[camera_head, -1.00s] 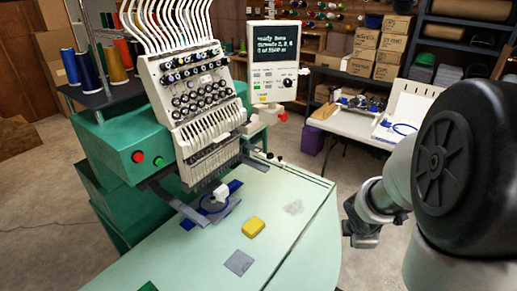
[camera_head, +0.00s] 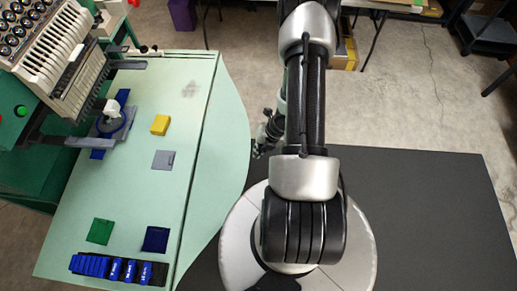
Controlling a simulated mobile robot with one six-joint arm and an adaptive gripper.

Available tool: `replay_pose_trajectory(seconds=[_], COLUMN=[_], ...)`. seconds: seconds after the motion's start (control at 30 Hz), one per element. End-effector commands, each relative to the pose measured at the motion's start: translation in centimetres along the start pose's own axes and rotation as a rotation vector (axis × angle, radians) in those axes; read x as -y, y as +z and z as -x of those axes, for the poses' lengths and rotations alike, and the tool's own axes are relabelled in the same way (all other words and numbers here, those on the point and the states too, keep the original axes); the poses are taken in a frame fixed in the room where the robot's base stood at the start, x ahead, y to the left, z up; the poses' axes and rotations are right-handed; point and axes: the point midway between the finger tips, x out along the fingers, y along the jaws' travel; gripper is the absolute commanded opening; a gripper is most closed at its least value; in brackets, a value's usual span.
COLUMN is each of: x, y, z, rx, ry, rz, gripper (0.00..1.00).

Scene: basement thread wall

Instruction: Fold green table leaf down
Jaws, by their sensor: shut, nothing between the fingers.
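The pale green table leaf (camera_head: 226,140) is a curved panel along the right side of the pale green table (camera_head: 140,190). A dark seam runs between them. The leaf looks about level with the tabletop. My gripper (camera_head: 261,146) is small and dark in this view, just right of the leaf's curved edge, beside my arm. It is shut and holds nothing. I cannot tell whether it touches the leaf's edge, and my arm hides part of the area around it.
The embroidery machine (camera_head: 60,60) stands over the table's left. The leaf is clear. Concrete floor (camera_head: 400,100) is open beyond.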

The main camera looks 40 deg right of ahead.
Motion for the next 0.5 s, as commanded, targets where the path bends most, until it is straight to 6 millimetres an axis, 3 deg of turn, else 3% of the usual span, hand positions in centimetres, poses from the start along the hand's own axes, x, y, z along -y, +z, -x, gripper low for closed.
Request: replay_pose_trajectory(seconds=[0.03,0.2,0.5], x=[0.1,0.1,0.1], y=[-0.1,-0.1,0.0], z=[-1.6,-5.3,-9.6], rx=[-0.003,-0.003,0.000], ry=[0.000,-0.002,-0.001], rz=[0.001,0.001,-0.001], gripper=[0.00,0.00,0.00])
